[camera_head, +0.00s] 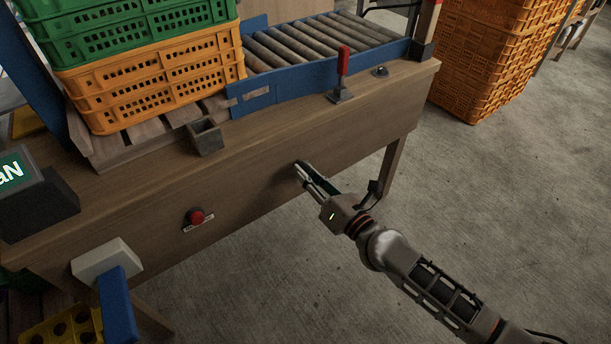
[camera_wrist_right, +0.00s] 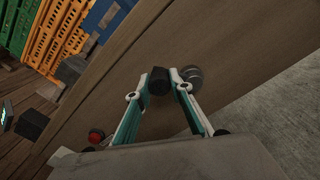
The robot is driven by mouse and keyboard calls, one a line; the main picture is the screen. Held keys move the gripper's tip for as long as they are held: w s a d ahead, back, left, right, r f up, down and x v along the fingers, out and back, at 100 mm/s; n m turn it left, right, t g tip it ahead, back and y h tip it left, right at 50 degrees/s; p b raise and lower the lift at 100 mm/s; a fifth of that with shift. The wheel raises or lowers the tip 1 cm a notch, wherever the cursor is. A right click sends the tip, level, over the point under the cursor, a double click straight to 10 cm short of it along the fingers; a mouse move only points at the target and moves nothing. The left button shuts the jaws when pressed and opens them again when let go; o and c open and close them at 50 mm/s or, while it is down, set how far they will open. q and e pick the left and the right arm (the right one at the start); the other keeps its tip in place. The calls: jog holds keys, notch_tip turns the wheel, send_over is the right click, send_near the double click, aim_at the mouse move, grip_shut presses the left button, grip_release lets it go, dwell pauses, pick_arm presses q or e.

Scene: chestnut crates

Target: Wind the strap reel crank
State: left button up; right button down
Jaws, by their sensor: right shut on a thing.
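My right gripper (camera_head: 301,170) is at the front face of the wooden bench. In the right wrist view the right gripper (camera_wrist_right: 165,84) has its two fingers on either side of a dark crank knob (camera_wrist_right: 159,82), shut on it. A round grey hub (camera_wrist_right: 191,75) shows just right of the fingers, against the bench panel. The strap of the reel cannot be made out. In the head view the crank is hidden behind the gripper. My left gripper is not in view.
The wooden bench (camera_head: 262,148) carries orange crates (camera_head: 160,80), a green crate (camera_head: 135,32), a roller conveyor (camera_head: 320,45) and a red-handled lever (camera_head: 342,70). A red button (camera_head: 196,217) sits on the front face. Open concrete floor lies to the right.

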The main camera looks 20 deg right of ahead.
dwell(0.4)
jog(key=c, duration=1.8)
grip_release()
jog(key=shift+s, duration=0.1)
jog(key=v, duration=1.2)
